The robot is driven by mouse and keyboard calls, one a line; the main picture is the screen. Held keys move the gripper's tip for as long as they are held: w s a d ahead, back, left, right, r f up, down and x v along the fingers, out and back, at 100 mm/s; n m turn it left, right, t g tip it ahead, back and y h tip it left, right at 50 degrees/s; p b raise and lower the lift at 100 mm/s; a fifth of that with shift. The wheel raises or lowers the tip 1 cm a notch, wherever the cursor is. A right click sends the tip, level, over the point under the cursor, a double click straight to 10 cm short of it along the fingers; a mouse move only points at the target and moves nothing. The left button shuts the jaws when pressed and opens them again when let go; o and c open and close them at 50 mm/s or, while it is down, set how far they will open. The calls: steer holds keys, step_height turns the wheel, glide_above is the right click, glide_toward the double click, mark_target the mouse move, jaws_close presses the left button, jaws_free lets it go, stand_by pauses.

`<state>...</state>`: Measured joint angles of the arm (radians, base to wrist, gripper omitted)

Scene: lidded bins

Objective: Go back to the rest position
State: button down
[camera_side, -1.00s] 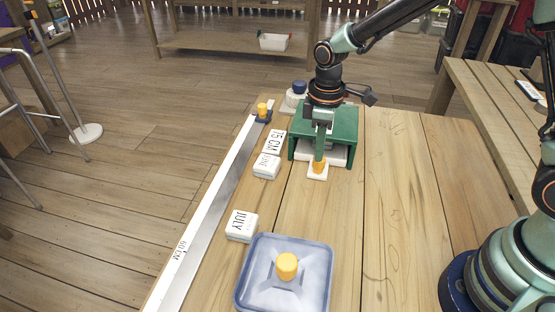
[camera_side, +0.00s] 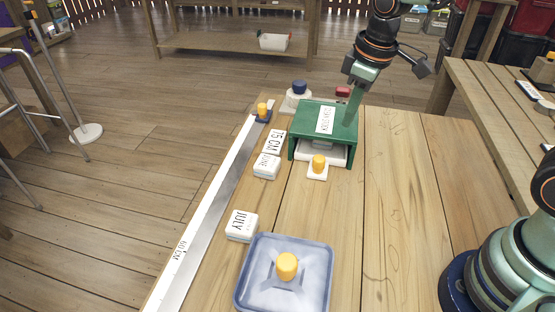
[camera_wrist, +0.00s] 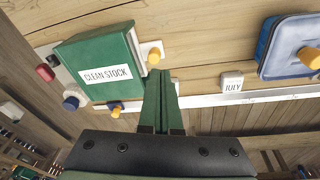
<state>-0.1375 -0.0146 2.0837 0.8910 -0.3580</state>
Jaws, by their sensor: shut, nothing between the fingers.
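My gripper (camera_side: 347,122) is shut and empty. In the side view its fingers point down and slightly left, with the tips overlapping the right part of the green box (camera_side: 303,117). Touching or apart cannot be told there. In the wrist view the shut green fingers (camera_wrist: 160,73) stand beside the box (camera_wrist: 75,55), whose label reads "CLEAN STOCK". A yellow knob (camera_side: 318,161) on a white base sits at the box's open front; it also shows in the wrist view (camera_wrist: 154,54).
A blue lidded bin (camera_side: 255,291) with a yellow knob stands at the front. A JULY block (camera_side: 241,226), another white block (camera_side: 266,166) and a metal ruler (camera_side: 205,218) lie left. A blue-topped white piece (camera_side: 298,89) and a red piece (camera_side: 343,92) are behind the box. The right tabletop is clear.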

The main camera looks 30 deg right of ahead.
steer(key=s+d+r+m+t, duration=0.3)
steer(key=s+d+r+m, duration=0.2)
steer(key=s, duration=0.3)
steer(key=shift+s+r+m+t, duration=0.3)
steer(key=shift+s+r, duration=0.05)
steer(key=shift+r, duration=0.2)
steer(key=shift+d, duration=0.1)
stand_by(0.8)
